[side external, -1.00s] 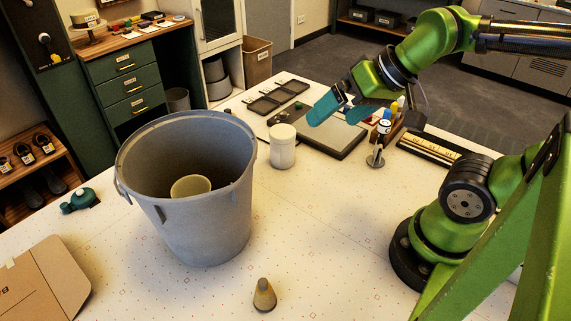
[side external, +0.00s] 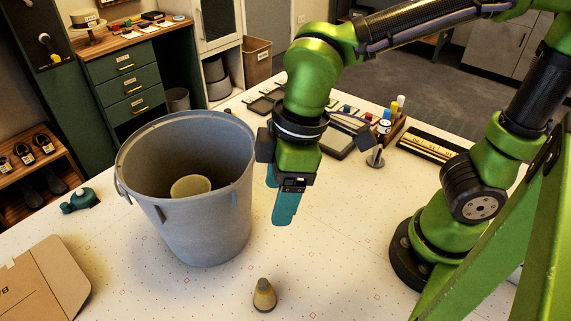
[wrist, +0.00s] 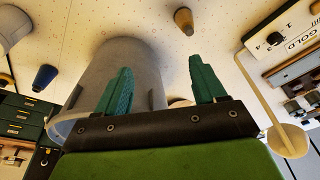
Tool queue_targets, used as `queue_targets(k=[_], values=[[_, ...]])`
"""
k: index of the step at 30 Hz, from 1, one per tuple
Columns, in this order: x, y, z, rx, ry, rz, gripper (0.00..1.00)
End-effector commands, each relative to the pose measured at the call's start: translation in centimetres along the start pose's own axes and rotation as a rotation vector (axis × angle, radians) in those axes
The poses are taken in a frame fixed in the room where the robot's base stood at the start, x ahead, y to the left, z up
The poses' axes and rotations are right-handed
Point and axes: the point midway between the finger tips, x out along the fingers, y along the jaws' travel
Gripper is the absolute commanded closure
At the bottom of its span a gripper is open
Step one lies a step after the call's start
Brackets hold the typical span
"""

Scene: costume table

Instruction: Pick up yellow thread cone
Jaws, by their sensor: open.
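A small cone (side external: 264,296), dull tan-yellow with a greyish tip, stands upright near the front of the table in the side view. It also shows at the top of the wrist view (wrist: 183,20), beyond my fingertips. No brighter yellow cone shows. My gripper (side external: 279,202) points down with teal fingers, above the table beside the bucket's right side. It is behind and above the cone, apart from it. In the wrist view my gripper (wrist: 160,66) has its fingers spread with nothing held between them.
A large grey bucket (side external: 205,225) stands left of my gripper, with a cream round object (side external: 190,185) inside. A dark blue cone (wrist: 44,77) shows in the wrist view. Cardboard (side external: 45,282) lies front left. Table right of the cone is clear.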

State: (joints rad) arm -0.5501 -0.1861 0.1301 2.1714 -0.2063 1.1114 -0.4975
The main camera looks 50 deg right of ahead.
Motion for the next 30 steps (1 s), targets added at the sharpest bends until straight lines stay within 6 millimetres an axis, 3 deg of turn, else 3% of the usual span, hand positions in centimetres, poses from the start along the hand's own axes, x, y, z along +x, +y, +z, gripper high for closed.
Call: queue_targets(k=[1, 4, 9, 16, 30], values=[[1.1, -2.5, -1.1, -0.217, -0.067, -0.022, 0.3], [2.1, -5.5, -2.3, -0.572, -0.152, -0.051, 0.3], [1.6, -6.2, -3.2, -0.886, -0.196, -0.071, 0.3], [2.5, -6.0, -2.6, -0.988, -0.212, -0.088, 0.3], [11.7, -5.8, -0.7, -0.984, -0.211, -0.088, 0.3]])
